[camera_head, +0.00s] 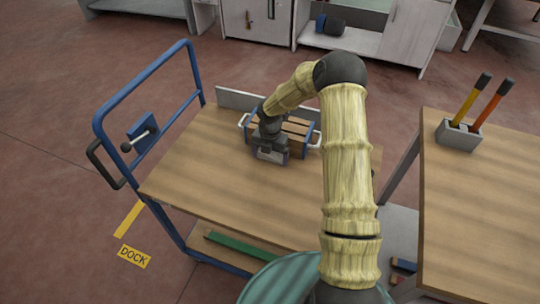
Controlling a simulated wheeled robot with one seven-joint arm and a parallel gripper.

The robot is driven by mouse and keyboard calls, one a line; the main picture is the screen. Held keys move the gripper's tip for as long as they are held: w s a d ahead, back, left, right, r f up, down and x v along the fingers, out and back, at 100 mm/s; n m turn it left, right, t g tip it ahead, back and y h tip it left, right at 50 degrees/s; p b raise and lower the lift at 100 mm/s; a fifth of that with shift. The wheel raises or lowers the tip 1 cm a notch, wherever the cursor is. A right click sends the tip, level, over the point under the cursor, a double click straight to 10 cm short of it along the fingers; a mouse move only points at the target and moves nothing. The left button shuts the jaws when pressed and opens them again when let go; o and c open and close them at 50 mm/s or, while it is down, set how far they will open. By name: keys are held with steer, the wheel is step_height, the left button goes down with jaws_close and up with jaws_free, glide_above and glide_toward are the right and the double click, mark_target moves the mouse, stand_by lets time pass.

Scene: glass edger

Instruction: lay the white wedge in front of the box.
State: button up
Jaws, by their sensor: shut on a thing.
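The box (298,129) is a slatted wooden crate with blue ends and white side handles. It stands near the back edge of the wooden cart top (210,165). My gripper (271,150) points down just in front of the box, left of its middle. It is shut on a small pale piece, which looks like the white wedge (271,156), low over the cart top. The fingers hide most of the wedge. I cannot tell whether it touches the wood or the box.
A pale upright board (233,99) stands behind the box. The cart's blue rail (150,70) rises at the left. A workbench (485,205) with a grey tool holder (458,135) is at the right. The cart top's left and front are clear.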

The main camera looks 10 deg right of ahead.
mark_target(270, 157)
steer(key=o, duration=0.8)
steer(key=shift+f, duration=0.1)
step_height(270, 157, up, 12)
steer(key=shift+r+p, duration=0.15)
steer(key=shift+p, duration=0.25)
